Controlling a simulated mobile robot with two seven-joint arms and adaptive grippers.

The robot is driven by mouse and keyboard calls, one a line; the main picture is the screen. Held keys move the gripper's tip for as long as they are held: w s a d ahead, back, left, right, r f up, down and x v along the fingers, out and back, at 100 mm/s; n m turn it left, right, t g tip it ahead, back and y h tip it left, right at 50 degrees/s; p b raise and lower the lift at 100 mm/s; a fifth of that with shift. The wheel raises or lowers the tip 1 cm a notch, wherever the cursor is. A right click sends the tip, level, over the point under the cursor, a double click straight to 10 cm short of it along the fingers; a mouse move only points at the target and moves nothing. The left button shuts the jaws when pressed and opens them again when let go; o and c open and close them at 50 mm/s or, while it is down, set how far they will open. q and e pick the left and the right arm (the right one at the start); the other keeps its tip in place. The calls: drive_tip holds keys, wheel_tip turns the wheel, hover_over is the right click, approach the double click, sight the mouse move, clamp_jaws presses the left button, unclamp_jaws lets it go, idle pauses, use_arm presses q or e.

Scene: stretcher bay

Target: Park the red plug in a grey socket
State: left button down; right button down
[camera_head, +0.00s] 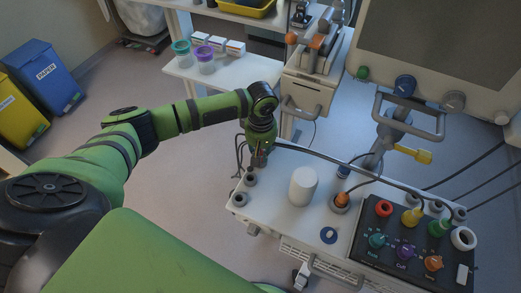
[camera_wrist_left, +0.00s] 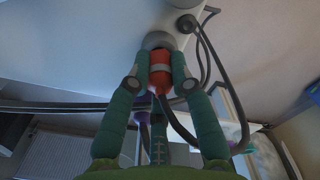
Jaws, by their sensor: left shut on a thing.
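My left gripper (camera_head: 258,160) is at the back left corner of the white cart top (camera_head: 270,210), close above the grey sockets there. In the left wrist view, its two green fingers (camera_wrist_left: 160,85) are shut on the red plug (camera_wrist_left: 160,75), which has a grey band. The plug's far end lines up with a grey socket (camera_wrist_left: 159,41) and looks to meet it; I cannot tell how deep it sits. In the head view the gripper hides most of the plug. Two grey sockets, a nearer one (camera_head: 240,199) and a farther one (camera_head: 250,178), look empty. My right gripper is out of view.
A white cylinder (camera_head: 303,186) and an orange plug (camera_head: 342,198) stand on the cart. A black panel (camera_head: 395,240) with coloured knobs and plugs is at the right. Dark cables (camera_wrist_left: 208,70) loop beside the gripper. A monitor (camera_head: 440,50) overhangs the back right.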

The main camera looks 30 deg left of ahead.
use_arm(q)
drive_tip(key=shift+f, duration=0.1)
drive_tip(key=c, duration=1)
unclamp_jaws()
wheel_tip(320, 180, up, 10)
